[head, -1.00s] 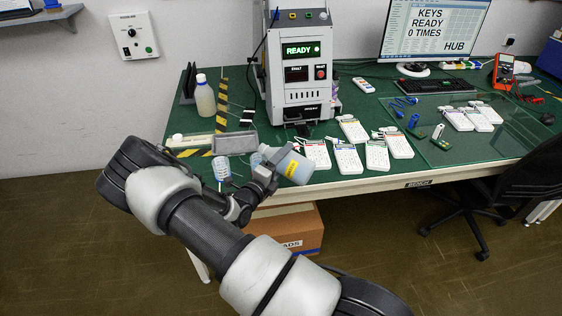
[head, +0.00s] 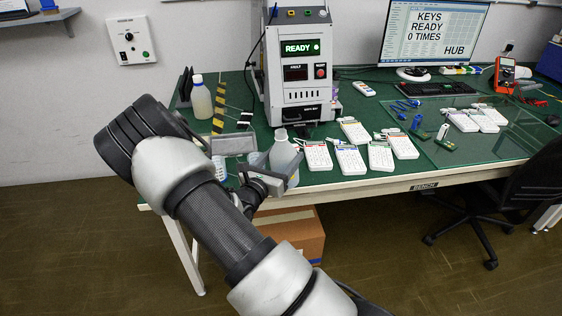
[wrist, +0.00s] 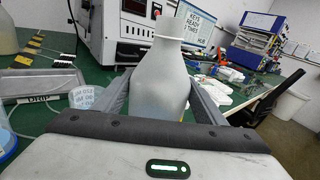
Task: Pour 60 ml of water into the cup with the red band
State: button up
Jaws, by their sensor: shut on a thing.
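My gripper (head: 272,181) is shut on a translucent grey-white bottle (head: 286,158) at the table's front edge. In the wrist view the bottle (wrist: 160,85) stands upright between the two fingers (wrist: 160,100), neck up. A small clear cup (head: 219,167) with blue print is left of my gripper, partly behind my arm. Another pale cup (head: 254,160) is just left of the bottle. A cup with printed marks (wrist: 83,97) shows left of the bottle in the wrist view, and part of a blue-tinted one (wrist: 6,142) at the left edge. I cannot make out a red band.
A test machine (head: 301,75) reading READY stands behind the bottle. A grey tray-like box (head: 233,143) lies behind the cups. Several keypads (head: 350,158) lie to the right. A second bottle (head: 201,98) stands at the back left. My arm hides part of the front left.

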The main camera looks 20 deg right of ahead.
aim_at(279, 151)
jog(key=shift+f+m, duration=0.1)
jog(key=shift+m, duration=0.6)
notch_tip(279, 151, up, 4)
jog(key=p, duration=0.3)
jog(key=shift+a, duration=0.1)
dwell(0.4)
